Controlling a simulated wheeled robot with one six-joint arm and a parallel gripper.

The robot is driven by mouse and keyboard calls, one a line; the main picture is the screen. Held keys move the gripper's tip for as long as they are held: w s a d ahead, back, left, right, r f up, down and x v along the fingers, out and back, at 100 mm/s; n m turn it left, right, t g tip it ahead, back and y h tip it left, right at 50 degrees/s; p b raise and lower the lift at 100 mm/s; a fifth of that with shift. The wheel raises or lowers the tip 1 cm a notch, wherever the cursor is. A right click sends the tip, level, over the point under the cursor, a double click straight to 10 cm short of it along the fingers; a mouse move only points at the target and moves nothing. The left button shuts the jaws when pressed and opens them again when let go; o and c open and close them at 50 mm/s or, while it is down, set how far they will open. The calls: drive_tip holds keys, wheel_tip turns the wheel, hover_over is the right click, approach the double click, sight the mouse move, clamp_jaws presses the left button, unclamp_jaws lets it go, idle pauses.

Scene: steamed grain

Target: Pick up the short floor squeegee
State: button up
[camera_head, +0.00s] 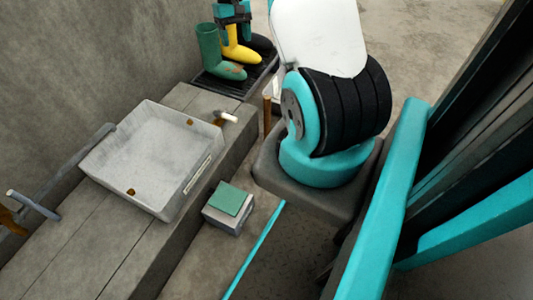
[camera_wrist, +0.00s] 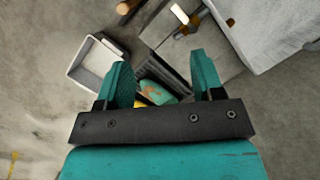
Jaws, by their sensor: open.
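A pale square basin (camera_head: 140,160) stands on the ledge. Green (camera_head: 215,55) and yellow boots (camera_head: 236,45) stand on a dark tray beyond it. A block with a green pad (camera_head: 230,200) sits below the ledge. A wooden handle (camera_head: 267,115) stands near my arm.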

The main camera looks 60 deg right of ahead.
drive_tip(key=s+d+f+m+b, duration=0.2)
drive_tip(key=s+d+f+b, duration=0.2)
drive_tip(key=d+f, duration=0.5)
drive_tip(key=b, duration=0.4)
approach(269, 112)
drive_tip(key=shift+w+a, duration=0.15)
drive_tip(key=shift+a, duration=0.15)
drive_tip(key=b+x, duration=0.2)
drive_tip(key=x, duration=0.1)
drive_tip(key=b+x, duration=0.1)
drive_tip(key=x, duration=0.2)
drive_tip(key=shift+d+f+b, duration=0.2)
drive_tip(key=shift+f+b, duration=0.1)
drive_tip(key=shift+b, duration=0.1)
drive_tip(key=shift+r, duration=0.15)
clamp_jaws()
